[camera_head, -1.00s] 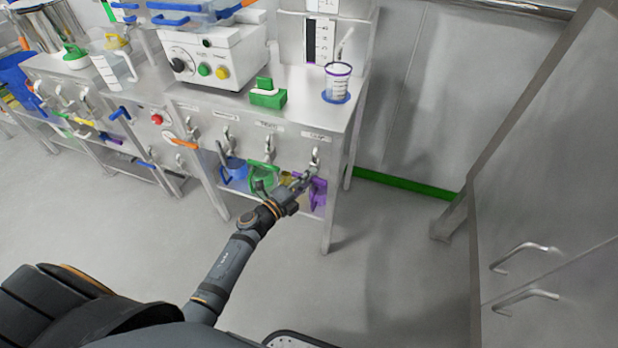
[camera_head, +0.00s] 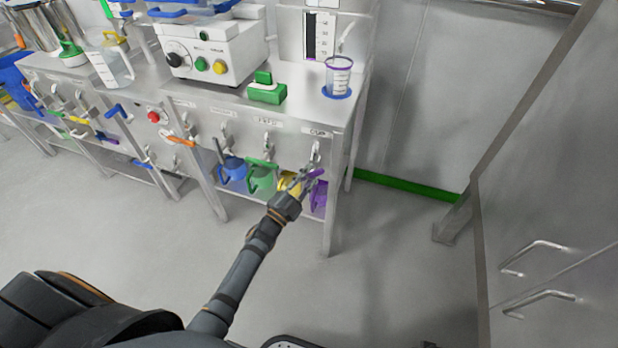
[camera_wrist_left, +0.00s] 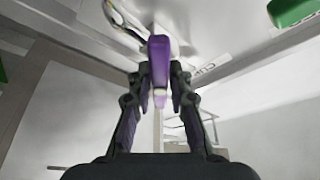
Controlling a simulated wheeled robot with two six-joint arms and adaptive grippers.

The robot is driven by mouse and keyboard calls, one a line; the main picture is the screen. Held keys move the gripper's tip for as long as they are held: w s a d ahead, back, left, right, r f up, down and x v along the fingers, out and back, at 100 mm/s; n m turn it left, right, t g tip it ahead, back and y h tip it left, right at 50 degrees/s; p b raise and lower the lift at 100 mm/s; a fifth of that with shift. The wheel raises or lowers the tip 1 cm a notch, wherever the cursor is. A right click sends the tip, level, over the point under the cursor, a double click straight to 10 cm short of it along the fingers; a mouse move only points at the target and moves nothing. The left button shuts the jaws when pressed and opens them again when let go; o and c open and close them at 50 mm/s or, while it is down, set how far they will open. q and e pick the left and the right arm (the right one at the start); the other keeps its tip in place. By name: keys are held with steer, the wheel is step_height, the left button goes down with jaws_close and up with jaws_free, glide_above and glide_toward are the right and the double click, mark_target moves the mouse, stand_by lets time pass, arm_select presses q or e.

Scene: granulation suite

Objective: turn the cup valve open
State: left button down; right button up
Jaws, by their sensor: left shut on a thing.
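The cup valve (camera_head: 316,153) is a metal fitting on the bench's front panel, at the right end under a label reading CUP. Its purple lever (camera_wrist_left: 159,60) shows between my fingers in the left wrist view, with the CUP label to its right. My left gripper (camera_head: 308,178) is at the valve, just below the metal fitting, and is shut on the purple lever. The fingers hide part of the lever in the head view. My right gripper is not in view.
A clear cup (camera_head: 338,76) stands on a blue base on the bench top. A green block (camera_head: 267,90) is left of it. Blue, green, yellow and purple items (camera_head: 320,198) hang below the panel. A steel cabinet (camera_head: 550,230) stands at right; floor between is clear.

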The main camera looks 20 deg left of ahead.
arm_select(q)
steer(key=n+t+y, duration=0.1)
steer(key=n, duration=0.2)
steer(key=shift+f+n+y, duration=0.1)
steer(key=shift+n+y, duration=0.2)
steer(key=shift+n, duration=0.1)
steer(key=shift+n+t+y, duration=0.4)
steer(key=shift+n+y, duration=0.1)
steer(key=shift+n, duration=0.7)
steer(key=n+y, duration=0.1)
steer(key=n, duration=0.1)
steer(key=n+y, duration=0.1)
steer(key=n, duration=0.2)
steer(key=shift+t+y, duration=0.3)
steer(key=shift+t, duration=0.1)
steer(key=shift+n+y, duration=0.4)
steer(key=shift+n, duration=0.5)
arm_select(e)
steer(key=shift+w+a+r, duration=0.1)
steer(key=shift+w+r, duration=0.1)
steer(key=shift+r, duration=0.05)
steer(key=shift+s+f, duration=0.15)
arm_select(q)
steer(key=c, duration=1.3)
jaws_free()
steer(key=shift+o, duration=0.2)
